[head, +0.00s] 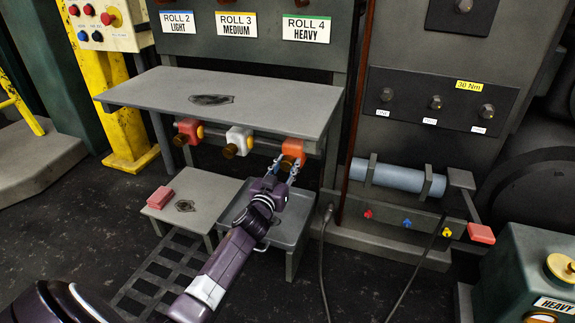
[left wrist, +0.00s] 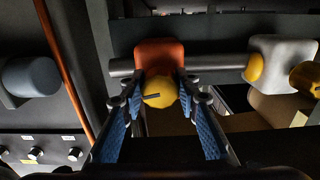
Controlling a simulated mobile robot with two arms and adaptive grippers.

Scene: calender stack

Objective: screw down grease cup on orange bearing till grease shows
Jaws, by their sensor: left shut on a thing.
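The orange bearing (head: 293,147) sits at the right end of the row under the front of the grey shelf. In the left wrist view the orange bearing (left wrist: 158,52) is on a grey bar, with a round yellow grease cup (left wrist: 158,92) in front of it, marked by a dark line. My left gripper (head: 284,168) reaches up to it from below. In the left wrist view its blue fingers (left wrist: 160,98) are shut on the cup, one on each side. The fingers partly hide the cup's sides. My right gripper is not in view.
A white bearing (head: 238,138) and a red bearing (head: 188,129) stand to the left, close under the shelf (head: 270,103). A grey tray (head: 295,232) lies beneath my left arm. A low table (head: 170,213) holds a red block (head: 160,197). A dark cable (head: 324,260) hangs at the right.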

